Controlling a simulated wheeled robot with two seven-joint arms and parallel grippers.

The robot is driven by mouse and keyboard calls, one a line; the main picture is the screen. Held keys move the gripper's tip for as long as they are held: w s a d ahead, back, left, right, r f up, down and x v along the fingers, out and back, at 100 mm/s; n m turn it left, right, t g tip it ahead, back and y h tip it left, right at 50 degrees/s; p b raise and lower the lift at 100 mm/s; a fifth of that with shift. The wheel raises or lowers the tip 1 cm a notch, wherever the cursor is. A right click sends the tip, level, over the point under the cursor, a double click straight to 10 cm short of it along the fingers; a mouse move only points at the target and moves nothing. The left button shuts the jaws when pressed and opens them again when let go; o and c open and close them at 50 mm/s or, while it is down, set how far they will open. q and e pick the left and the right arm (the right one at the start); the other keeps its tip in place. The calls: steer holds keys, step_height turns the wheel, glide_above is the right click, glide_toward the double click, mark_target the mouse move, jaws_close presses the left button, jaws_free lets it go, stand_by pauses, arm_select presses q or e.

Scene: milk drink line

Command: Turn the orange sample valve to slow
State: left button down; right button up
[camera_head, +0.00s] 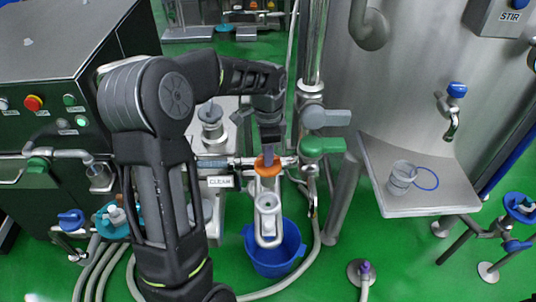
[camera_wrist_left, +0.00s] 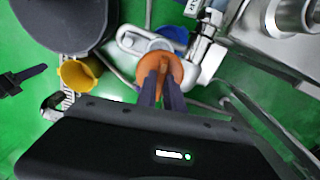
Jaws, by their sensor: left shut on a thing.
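The orange sample valve (camera_head: 267,165) sits on the pipework in the middle of the head view, above a white metal outlet piece. My left gripper (camera_head: 268,152) reaches down on it from above. In the left wrist view the orange valve (camera_wrist_left: 160,70) shows as a round knob with a raised grip. The two dark fingers of my left gripper (camera_wrist_left: 162,80) are shut on that grip. The fingers hide part of the knob, and I cannot read any marking for slow. My right gripper is not in view.
A blue bucket (camera_head: 274,258) stands below the outlet. A green handle (camera_head: 322,146) and a grey handle (camera_head: 326,118) are close on the right. A "CLEAR" sign (camera_head: 220,181) is to the left. A shelf (camera_head: 440,196) holds a clear cup (camera_head: 402,177).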

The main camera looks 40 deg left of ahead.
arm_select(q)
steer(key=shift+n, duration=2.2)
steer(key=c, duration=1.5)
jaws_free()
steer(key=shift+o, duration=0.2)
step_height(320, 180, up, 8)
steer(key=shift+f, duration=0.1)
